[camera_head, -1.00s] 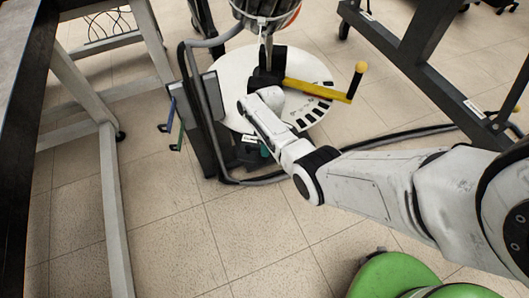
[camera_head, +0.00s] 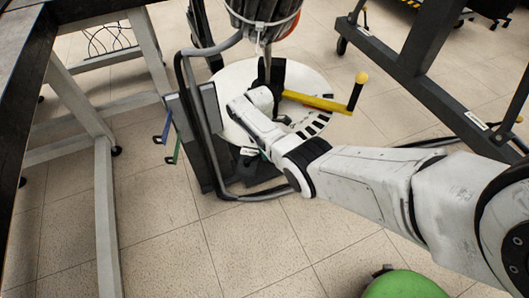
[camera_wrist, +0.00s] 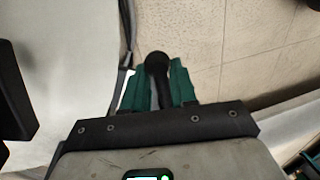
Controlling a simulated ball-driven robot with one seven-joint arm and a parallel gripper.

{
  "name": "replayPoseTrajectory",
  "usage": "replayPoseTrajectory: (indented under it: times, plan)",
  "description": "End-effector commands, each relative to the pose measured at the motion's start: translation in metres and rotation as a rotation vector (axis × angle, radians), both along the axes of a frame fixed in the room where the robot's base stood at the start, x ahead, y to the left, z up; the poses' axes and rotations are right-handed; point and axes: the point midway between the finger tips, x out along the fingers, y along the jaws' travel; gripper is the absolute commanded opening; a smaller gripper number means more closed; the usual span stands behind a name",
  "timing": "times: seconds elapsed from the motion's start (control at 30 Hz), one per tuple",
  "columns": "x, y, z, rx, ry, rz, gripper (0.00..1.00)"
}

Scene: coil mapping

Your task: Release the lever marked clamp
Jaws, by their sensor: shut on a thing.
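In the wrist view, my gripper's green fingers (camera_wrist: 160,85) are closed on both sides of a black round-ended handle (camera_wrist: 158,66). In the head view, my white wrist (camera_head: 255,115) reaches down to the front of the round white plate stand, and my fingertips are mostly hidden. A small white label (camera_head: 249,151) sits on a dark part at the stand's base, close to my gripper. Its text is too small to read, so I cannot confirm the clamp marking.
Blue (camera_head: 164,128) and green (camera_head: 174,152) levers stick out at the left. A cable bundle (camera_head: 264,12) hangs above. Table legs (camera_head: 108,215) stand left, a dark frame (camera_head: 430,85) right.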

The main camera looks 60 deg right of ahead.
Motion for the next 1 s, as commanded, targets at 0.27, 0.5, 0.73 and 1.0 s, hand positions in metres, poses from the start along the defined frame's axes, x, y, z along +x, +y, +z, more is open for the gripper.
replayPoseTrajectory:
  times: [0.27,0.5,0.73,1.0]
  plan:
    - [0.0011,-0.0013,-0.0001,-0.003,-0.003,0.01,0.0]
    - [0.0014,-0.0015,0.0001,-0.004,-0.003,0.01,0.32]
    - [0.0011,-0.0009,0.0,-0.002,-0.002,0.009,0.49]
    - [0.002,-0.0012,0.0059,-0.002,-0.002,0.009,0.49]
